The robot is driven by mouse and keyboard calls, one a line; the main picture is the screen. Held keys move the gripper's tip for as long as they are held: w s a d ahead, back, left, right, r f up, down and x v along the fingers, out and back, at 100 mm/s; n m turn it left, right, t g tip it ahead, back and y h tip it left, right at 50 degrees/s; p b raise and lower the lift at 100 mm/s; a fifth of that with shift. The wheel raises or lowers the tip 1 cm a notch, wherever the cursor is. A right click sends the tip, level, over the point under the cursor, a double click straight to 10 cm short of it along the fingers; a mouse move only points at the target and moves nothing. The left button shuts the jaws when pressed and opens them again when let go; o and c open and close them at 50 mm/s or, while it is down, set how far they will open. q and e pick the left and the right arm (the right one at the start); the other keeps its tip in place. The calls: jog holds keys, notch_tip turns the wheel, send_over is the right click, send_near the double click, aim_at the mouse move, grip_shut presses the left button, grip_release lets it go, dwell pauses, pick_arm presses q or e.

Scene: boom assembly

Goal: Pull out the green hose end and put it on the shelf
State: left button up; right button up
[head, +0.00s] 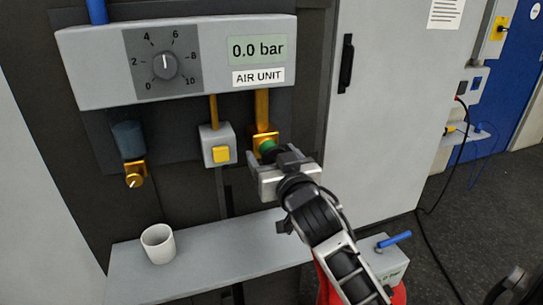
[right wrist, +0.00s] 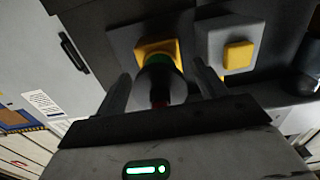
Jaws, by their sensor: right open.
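The green hose end (head: 267,146) sits in the brass fitting (head: 264,136) at the right underside of the air unit (head: 180,60). In the right wrist view the green hose end (right wrist: 158,64) shows a dark body below it, in front of the yellow fitting. My right gripper (head: 275,160) is at the hose end. In the right wrist view the fingers of my right gripper (right wrist: 158,92) are open, one on each side of it. The shelf (head: 215,256) is a grey board below the unit. My left gripper is not in view.
A white cup (head: 158,243) stands on the shelf's left part; the middle of the shelf is clear. A grey box with a yellow button (head: 221,155) is close left of the fitting. A grey box with a blue lever (head: 393,240) is at the lower right.

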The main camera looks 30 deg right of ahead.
dwell(0.5)
jog(key=c, duration=1.3)
jog(key=shift+p+v, duration=0.45)
jog(key=shift+v, duration=2.55)
